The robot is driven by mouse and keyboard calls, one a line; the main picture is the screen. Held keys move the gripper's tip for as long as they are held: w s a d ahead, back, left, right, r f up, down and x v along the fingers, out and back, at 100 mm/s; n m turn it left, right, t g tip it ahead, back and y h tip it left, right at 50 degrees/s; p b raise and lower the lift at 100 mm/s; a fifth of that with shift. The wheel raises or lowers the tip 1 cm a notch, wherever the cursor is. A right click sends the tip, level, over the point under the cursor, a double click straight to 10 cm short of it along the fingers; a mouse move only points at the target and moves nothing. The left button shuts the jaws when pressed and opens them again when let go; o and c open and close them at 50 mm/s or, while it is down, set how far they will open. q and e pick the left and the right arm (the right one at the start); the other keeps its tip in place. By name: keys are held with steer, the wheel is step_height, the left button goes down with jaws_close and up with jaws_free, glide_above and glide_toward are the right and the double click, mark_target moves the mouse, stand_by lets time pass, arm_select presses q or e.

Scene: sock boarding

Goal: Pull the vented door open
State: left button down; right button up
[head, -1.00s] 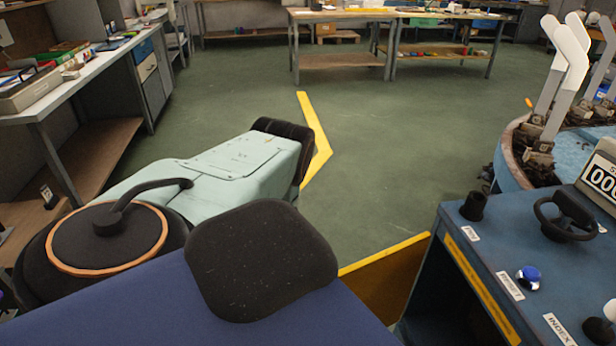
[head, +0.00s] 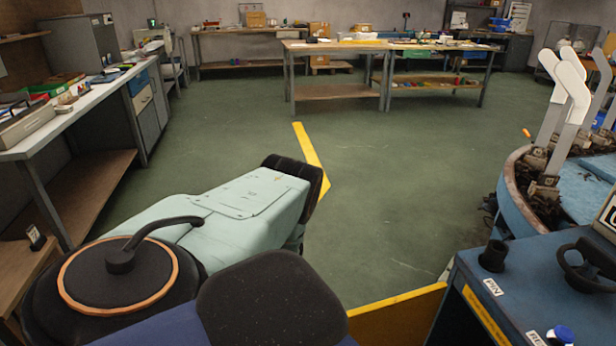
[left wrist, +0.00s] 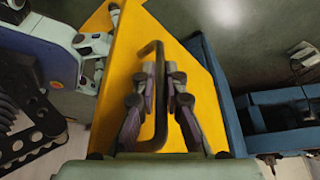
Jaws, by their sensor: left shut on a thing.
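The yellow door (head: 398,318) juts out to the left from the blue console's near left side in the head view, seen mostly along its top edge. In the left wrist view the yellow door panel (left wrist: 126,45) fills the middle, with a dark bent bar handle (left wrist: 159,52) on it. My left gripper (left wrist: 161,74) is shut on the handle, its fingers on both sides of the bar. No vents can be made out on the visible part of the door. The left gripper is hidden in the head view. My right gripper is not in view.
The blue console (head: 500,300) has a knob, a blue button and labels on top. A round blue machine (head: 517,205) with upright white forms stands behind it. A workbench (head: 75,112) lines the left. Green floor (head: 400,180) is open ahead, with a yellow line.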

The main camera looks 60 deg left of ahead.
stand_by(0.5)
arm_select(q)
steer(key=c, duration=1.4)
jaws_free()
steer(key=v, duration=0.7)
steer(key=shift+r, duration=0.25)
steer(key=shift+s, duration=0.15)
